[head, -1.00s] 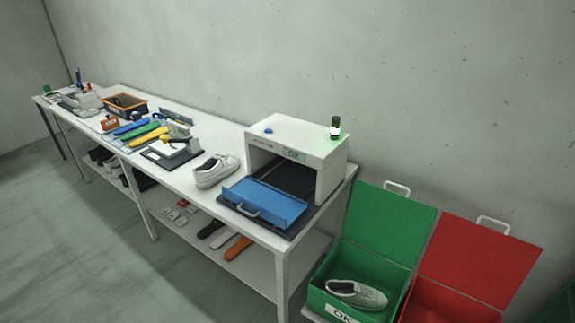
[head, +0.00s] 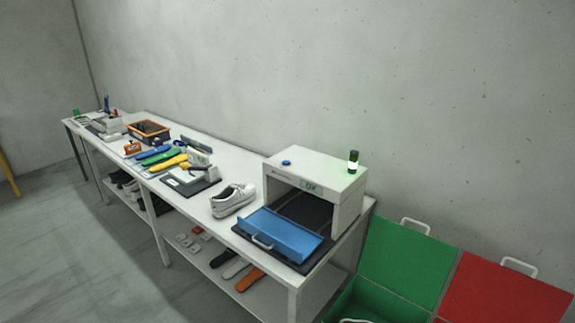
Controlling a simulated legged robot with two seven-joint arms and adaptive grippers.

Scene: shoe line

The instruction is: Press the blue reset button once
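The blue reset button (head: 286,163) is a small round cap on the top left of the white machine (head: 318,172), which stands at the right end of the long table. A lamp (head: 353,162) glows green on the machine's top right, and a green display with small text shows on its front. The machine's blue front flap (head: 282,236) hangs open and low, with a pale handle. Neither of my grippers is in view, and nothing covers the button.
A white shoe (head: 233,200) stands on the table (head: 215,155) left of the machine. Tools, coloured pieces and an orange-rimmed bin (head: 149,131) lie farther left. A green box (head: 405,256) and a red box (head: 505,290) with raised lids stand at the right. Floor in front is clear.

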